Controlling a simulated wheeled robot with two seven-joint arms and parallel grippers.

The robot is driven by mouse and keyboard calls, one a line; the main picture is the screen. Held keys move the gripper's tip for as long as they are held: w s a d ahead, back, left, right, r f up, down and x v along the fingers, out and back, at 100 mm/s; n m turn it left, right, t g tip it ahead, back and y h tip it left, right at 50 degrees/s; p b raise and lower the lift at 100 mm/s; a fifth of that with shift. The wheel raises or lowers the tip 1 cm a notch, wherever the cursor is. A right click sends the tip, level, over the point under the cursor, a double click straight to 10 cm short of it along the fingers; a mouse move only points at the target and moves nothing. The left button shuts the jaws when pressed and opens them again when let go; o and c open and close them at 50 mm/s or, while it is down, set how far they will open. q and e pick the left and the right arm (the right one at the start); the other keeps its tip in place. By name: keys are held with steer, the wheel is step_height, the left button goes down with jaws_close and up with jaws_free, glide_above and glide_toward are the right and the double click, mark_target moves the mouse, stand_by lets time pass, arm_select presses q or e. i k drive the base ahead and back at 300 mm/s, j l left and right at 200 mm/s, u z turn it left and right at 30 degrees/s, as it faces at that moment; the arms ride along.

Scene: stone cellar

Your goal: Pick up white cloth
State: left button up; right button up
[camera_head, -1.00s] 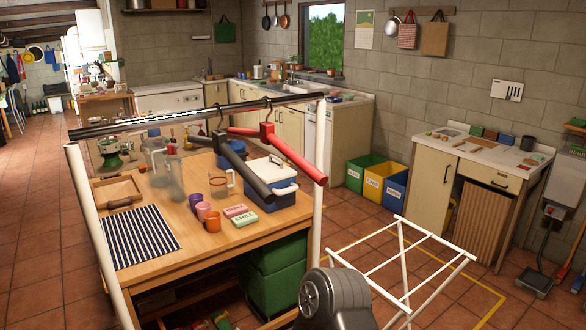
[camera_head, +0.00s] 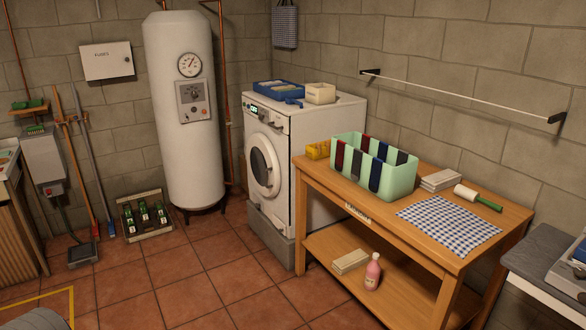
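A folded white, cloth-like stack (camera_head: 440,180) lies on the wooden table (camera_head: 330,184), behind a blue-and-white checked cloth (camera_head: 448,226) spread flat. A second pale folded stack or block (camera_head: 350,262) lies on the table's lower shelf, beside a pink bottle (camera_head: 373,272). I cannot tell for certain which of these is the white cloth. Neither of my grippers is in view. Only a dark rounded part of mine shows at the bottom left corner.
A mint-green divided bin (camera_head: 399,176) and a green-handled lint roller (camera_head: 478,198) stand or lie on the table. A washing machine (camera_head: 262,170) adjoins its left side. A grey-topped counter (camera_head: 540,258) is at right. The tiled floor in front is clear, with a bottle crate (camera_head: 145,216) farther back.

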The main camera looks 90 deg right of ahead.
mark_target(442, 179)
steer(key=z, duration=3.75)
steer(key=i+j, duration=0.5)
steer(key=i, duration=0.15)
steer(key=i+j, duration=0.5)
steer(key=i, duration=0.15)
steer(key=z, duration=2.3)
